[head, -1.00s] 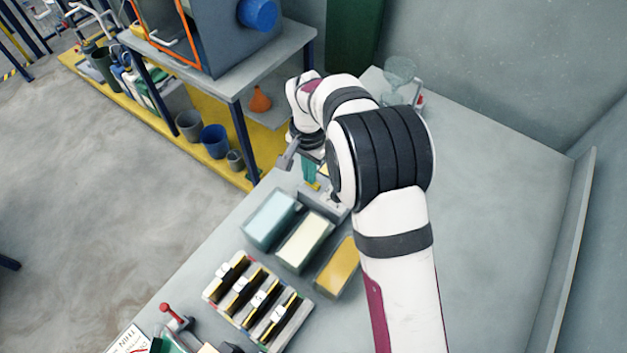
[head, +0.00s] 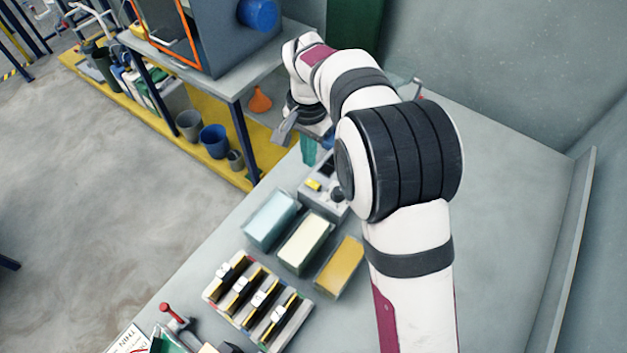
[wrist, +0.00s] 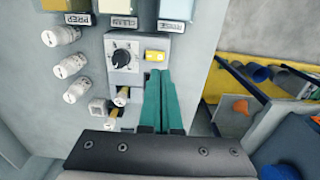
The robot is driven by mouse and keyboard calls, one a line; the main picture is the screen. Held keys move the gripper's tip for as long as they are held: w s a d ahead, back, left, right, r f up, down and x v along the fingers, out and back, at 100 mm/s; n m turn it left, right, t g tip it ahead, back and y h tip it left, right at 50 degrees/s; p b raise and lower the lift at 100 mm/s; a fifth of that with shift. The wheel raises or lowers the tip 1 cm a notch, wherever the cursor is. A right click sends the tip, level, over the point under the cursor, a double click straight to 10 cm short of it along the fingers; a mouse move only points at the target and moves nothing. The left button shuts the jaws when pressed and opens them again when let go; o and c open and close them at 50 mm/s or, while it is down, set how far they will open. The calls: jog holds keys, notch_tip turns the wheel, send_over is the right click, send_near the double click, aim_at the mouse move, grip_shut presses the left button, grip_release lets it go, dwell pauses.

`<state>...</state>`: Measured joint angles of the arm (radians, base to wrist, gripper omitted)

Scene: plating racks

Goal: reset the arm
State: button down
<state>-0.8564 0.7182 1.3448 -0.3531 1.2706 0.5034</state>
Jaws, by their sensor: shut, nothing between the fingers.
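My gripper (head: 308,150) hangs over the bench near its left edge, beyond the row of baths in the head view, largely hidden by my own wrist. In the wrist view its two green fingers (wrist: 160,102) lie together, shut with nothing between them. They appear above the bench, just below a small control box with a black dial (wrist: 121,58) and a yellow button. That box (head: 325,190) also shows in the head view, partly behind my arm.
Three baths, pale blue (head: 270,220), cream (head: 305,243) and amber (head: 340,268), stand on the bench. A slotted rack (head: 257,300) holds several dark pieces. White-capped bottles (wrist: 68,65) stand left in the wrist view. A shelf table (head: 225,85) stands beyond the bench edge.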

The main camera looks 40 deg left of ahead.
dwell(0.3)
jog(key=d+r+m, duration=0.1)
jog(key=d+r, duration=0.3)
jog(key=d, duration=0.4)
jog(key=d+r+m, duration=0.1)
jog(key=d+r, duration=0.4)
jog(key=d, duration=0.4)
jog(key=s+d+m+y, duration=0.1)
jog(key=s+d+m, duration=0.2)
jog(key=s+d, duration=1.3)
jog(key=s, duration=0.2)
jog(key=shift+s+f+m+y, duration=0.3)
jog(key=shift+s+f+y, duration=0.05)
jog(key=shift+y, duration=0.05)
jog(key=shift+w+a, duration=0.1)
